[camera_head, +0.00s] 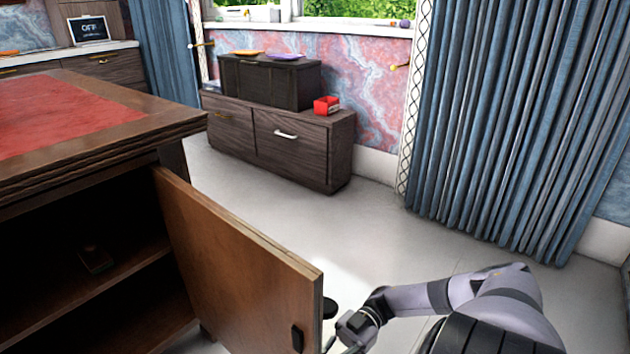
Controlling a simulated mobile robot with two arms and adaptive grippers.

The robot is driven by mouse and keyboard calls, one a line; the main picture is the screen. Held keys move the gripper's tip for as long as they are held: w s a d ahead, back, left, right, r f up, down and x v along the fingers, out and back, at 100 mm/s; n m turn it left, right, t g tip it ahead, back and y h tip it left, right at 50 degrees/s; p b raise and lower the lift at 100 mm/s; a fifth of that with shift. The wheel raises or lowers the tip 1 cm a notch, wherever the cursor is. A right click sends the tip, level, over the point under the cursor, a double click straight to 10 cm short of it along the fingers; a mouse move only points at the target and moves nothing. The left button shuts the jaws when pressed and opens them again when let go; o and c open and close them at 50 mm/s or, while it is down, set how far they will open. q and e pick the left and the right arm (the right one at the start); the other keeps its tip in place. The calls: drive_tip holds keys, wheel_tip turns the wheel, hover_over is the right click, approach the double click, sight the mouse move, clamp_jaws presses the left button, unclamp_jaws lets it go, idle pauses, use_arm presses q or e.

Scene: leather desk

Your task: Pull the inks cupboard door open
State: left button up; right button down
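The brown wooden cupboard door (235,275) stands swung open from the desk (120,115), with dark shelves showing behind it at the left. A small black fitting (297,338) sits near the door's free edge on the face towards me. A black rounded part (329,308) shows just beyond that edge; I cannot tell what it belongs to. My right gripper (345,344) is low in the view, just right of the door's free edge. Its fingertips are partly hidden or cut off, so contact with the door is unclear. My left gripper is not in view.
A small dark object (95,260) lies on the cupboard's shelf. A low wooden cabinet (290,146) with a black chest (265,82) and a red box (326,105) stands at the back. Blue curtains (510,120) hang at the right. The pale floor (370,235) between is clear.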

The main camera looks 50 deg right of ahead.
drive_tip(key=shift+d+f, duration=0.1)
drive_tip(key=shift+d, duration=0.35)
drive_tip(key=c, duration=1.7)
unclamp_jaws()
drive_tip(key=shift+o, duration=0.2)
drive_tip(key=d, duration=0.7)
drive_tip(key=shift+s+d, duration=0.2)
drive_tip(key=shift+s, duration=0.2)
drive_tip(key=shift+s, duration=0.1)
